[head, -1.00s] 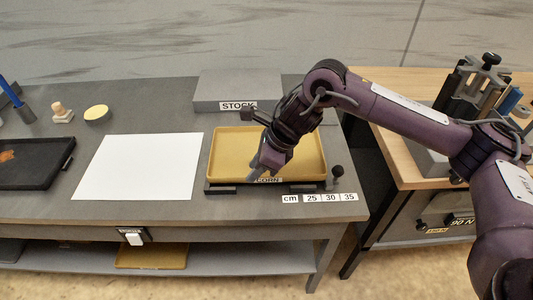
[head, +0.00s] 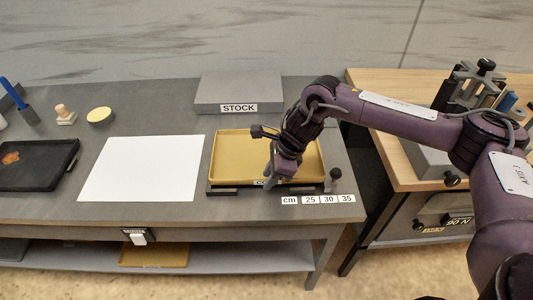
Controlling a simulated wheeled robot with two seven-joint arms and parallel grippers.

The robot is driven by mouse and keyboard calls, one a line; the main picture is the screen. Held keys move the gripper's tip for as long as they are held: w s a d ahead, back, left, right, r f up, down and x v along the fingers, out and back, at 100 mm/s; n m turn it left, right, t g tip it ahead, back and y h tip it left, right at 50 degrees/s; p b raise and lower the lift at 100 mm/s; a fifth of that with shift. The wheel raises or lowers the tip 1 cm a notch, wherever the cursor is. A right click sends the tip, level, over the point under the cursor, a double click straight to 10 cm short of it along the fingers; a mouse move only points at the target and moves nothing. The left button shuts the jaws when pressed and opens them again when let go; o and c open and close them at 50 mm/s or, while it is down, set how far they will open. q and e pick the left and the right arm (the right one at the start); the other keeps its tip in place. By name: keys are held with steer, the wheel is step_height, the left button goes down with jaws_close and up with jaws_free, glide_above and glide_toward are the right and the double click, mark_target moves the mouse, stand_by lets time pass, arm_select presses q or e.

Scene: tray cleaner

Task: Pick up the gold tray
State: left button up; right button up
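The gold tray (head: 232,157) lies flat in a dark holder on the grey bench, right of the white sheet. A label on its front edge is partly hidden by my gripper. My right gripper (head: 270,178) points down at the tray's front rim, right of its middle. One finger shows at the rim; the picture is too small to tell whether the fingers are apart or pressed on it. My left gripper is not in view.
A white sheet (head: 142,168) lies left of the tray. A grey STOCK block (head: 238,90) stands behind it. A black tray (head: 35,165) with an orange stain is at far left. A cm scale (head: 318,199) and a dark knob (head: 335,174) are near the tray's front right.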

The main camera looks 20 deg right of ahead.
jaws_close()
stand_by(1.4)
